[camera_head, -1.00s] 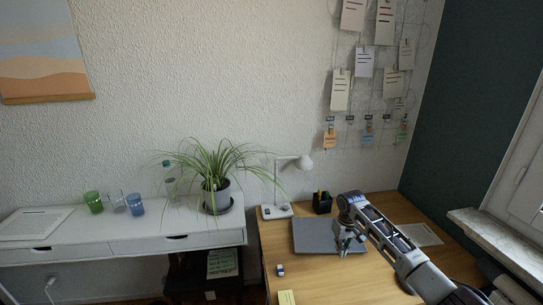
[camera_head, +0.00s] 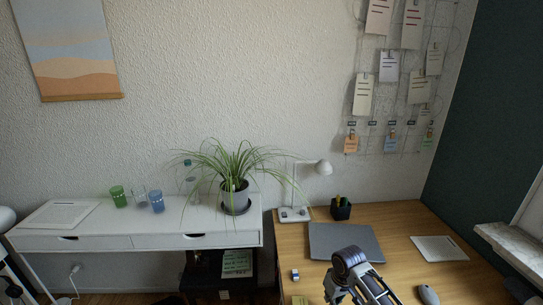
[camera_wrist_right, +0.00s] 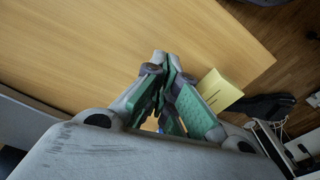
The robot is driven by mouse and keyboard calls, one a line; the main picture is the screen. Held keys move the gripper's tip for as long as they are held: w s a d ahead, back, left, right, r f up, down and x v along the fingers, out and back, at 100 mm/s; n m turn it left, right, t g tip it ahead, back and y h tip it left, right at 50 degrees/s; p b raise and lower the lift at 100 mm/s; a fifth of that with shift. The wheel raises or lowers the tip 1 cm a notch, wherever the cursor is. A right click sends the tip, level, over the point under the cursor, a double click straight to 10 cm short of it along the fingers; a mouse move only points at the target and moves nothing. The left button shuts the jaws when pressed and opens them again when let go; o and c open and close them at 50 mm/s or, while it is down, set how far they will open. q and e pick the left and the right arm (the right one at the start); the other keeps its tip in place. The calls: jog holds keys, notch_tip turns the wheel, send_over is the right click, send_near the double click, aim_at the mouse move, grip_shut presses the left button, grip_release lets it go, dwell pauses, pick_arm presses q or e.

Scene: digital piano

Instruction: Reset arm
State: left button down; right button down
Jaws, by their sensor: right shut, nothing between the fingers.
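My right arm comes up from the bottom edge of the head view, in front of the closed grey laptop (camera_head: 345,241). Its gripper (camera_head: 332,292) is at the bottom of that view, partly cut off. In the right wrist view the gripper (camera_wrist_right: 168,66) shows its green-padded fingers drawn together, with nothing between them. My left gripper is not in view.
A mouse (camera_head: 428,294), a paper sheet (camera_head: 439,248), a pen holder (camera_head: 341,209), a white lamp (camera_head: 323,168) and a small blue-white item (camera_head: 295,275) are on the desk. A white side table (camera_head: 120,226) at left holds glasses and a potted plant (camera_head: 235,197).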

jog(key=s+a+t, duration=0.1)
jog(key=s+a, duration=0.3)
jog(key=s, duration=0.6)
jog(key=s+d+r+m+t, duration=0.1)
jog(key=s+d+r, duration=0.25)
jog(key=s, duration=0.25)
jog(key=s+d+r+m+t, duration=0.1)
jog(key=s+d+r, duration=0.1)
jog(key=s+r, duration=0.35)
jog(key=s+f+g, duration=0.2)
jog(key=s+f, duration=0.1)
jog(key=f, duration=3.1)
jog(key=s+d+f, duration=0.2)
jog(key=s+f, duration=0.8)
jog(key=s, duration=0.1)
jog(key=s+d+f+g, duration=0.1)
jog(key=s+d+f, duration=0.1)
jog(key=s+f, duration=0.8)
jog(key=shift+s+d+f+n+h, duration=0.2)
jog(key=shift+s+f+n+h, duration=0.15)
jog(key=shift+s, duration=0.6)
